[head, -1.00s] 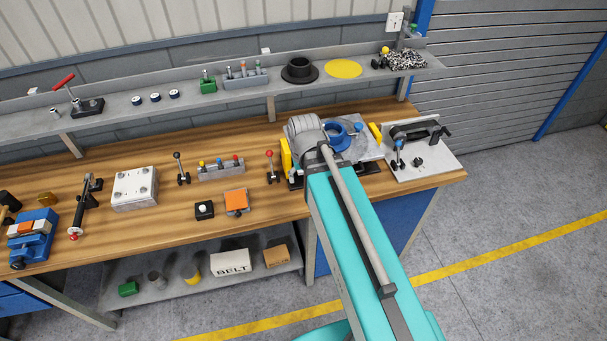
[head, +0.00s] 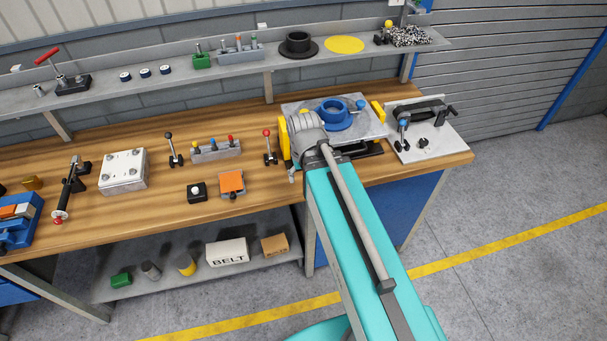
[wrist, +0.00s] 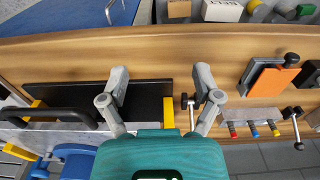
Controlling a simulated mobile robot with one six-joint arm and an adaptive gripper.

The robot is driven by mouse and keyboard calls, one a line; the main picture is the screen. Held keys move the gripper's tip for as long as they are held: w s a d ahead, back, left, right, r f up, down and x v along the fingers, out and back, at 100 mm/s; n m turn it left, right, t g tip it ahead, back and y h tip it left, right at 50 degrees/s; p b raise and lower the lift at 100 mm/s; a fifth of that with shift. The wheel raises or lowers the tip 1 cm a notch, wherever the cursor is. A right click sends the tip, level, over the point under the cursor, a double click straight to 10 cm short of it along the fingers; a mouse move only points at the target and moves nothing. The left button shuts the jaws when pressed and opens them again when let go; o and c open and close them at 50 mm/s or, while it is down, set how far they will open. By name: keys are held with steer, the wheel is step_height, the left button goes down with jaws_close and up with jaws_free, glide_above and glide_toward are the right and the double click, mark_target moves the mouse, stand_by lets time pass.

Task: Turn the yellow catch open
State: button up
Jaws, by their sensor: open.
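A yellow catch (head: 284,138) stands at the left end of the grey pallet plate (head: 368,125), which carries a blue ring (head: 335,113). A second yellow piece (head: 378,111) is at the plate's right side. In the wrist view a yellow catch (wrist: 168,112) lies between my fingers, by the end of a black plate (wrist: 140,95); another yellow piece (wrist: 32,104) shows at the left. My gripper (wrist: 161,84) is open and empty above the bench, its fingers apart from each other. Whether a finger touches the catch is unclear. In the head view my wrist hides the fingertips and part of the catch.
A red-knobbed lever (head: 269,147) stands close left of the catch. An orange-topped block (head: 231,184) and a switch rail (head: 216,151) lie further left. A clamp fixture (head: 425,140) stands at right. A shelf (head: 180,92) runs behind the bench.

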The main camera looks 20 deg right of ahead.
steer(key=shift+s+f+b, duration=0.1)
steer(key=shift+f+b, duration=0.65)
steer(key=shift+f, duration=0.25)
steer(key=shift+s, duration=0.4)
stand_by(1.7)
